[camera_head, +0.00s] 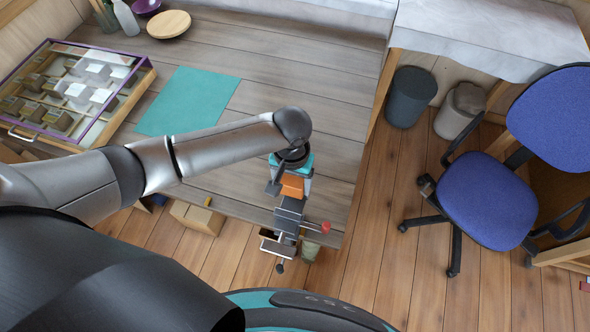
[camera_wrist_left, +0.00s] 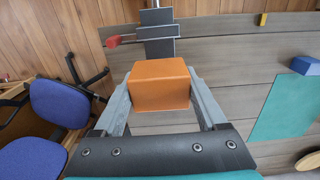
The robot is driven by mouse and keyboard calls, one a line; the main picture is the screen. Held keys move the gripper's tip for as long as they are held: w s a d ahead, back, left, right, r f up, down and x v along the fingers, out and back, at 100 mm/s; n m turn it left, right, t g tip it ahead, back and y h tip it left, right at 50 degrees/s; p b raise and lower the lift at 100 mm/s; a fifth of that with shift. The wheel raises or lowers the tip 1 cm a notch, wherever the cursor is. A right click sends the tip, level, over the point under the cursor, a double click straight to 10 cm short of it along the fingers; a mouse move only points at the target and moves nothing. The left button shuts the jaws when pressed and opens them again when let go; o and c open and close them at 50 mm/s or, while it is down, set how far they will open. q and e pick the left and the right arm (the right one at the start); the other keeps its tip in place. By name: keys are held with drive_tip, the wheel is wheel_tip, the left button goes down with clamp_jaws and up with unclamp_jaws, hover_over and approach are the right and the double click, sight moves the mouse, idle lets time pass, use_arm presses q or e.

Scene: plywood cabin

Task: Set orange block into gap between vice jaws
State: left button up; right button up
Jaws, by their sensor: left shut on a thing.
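My left gripper (camera_head: 290,180) reaches over the table's front right corner, shut on the orange block (camera_head: 292,186). In the left wrist view the orange block (camera_wrist_left: 160,84) sits between the two grey fingers of the left gripper (camera_wrist_left: 160,88). The grey vice (camera_head: 289,216) is fixed at the table edge just below the block in the head view, with a red-ended bar. In the left wrist view the vice (camera_wrist_left: 157,32) is beyond the block. The gap between its jaws is hard to make out. My right gripper is not in view.
A teal mat (camera_head: 189,100) lies on the table (camera_head: 290,70), left of the arm. A purple-edged display case (camera_head: 75,92) stands at the far left. A blue office chair (camera_head: 488,205) and two bins (camera_head: 411,97) are on the floor to the right.

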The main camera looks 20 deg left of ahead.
use_arm(q)
drive_tip(key=shift+s+f, duration=0.15)
drive_tip(key=shift+s, duration=0.1)
drive_tip(key=shift+f, duration=0.8)
drive_tip(key=shift+f+b, duration=0.25)
drive_tip(key=shift+b, duration=0.15)
drive_tip(key=shift+f+b, duration=1.75)
drive_tip(key=shift+b, duration=0.6)
drive_tip(key=shift+w+f, duration=0.1)
drive_tip(key=shift+f, duration=0.65)
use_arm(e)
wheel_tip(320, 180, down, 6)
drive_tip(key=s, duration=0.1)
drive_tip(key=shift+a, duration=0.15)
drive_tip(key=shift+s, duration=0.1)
use_arm(q)
drive_tip(key=o, duration=1.3)
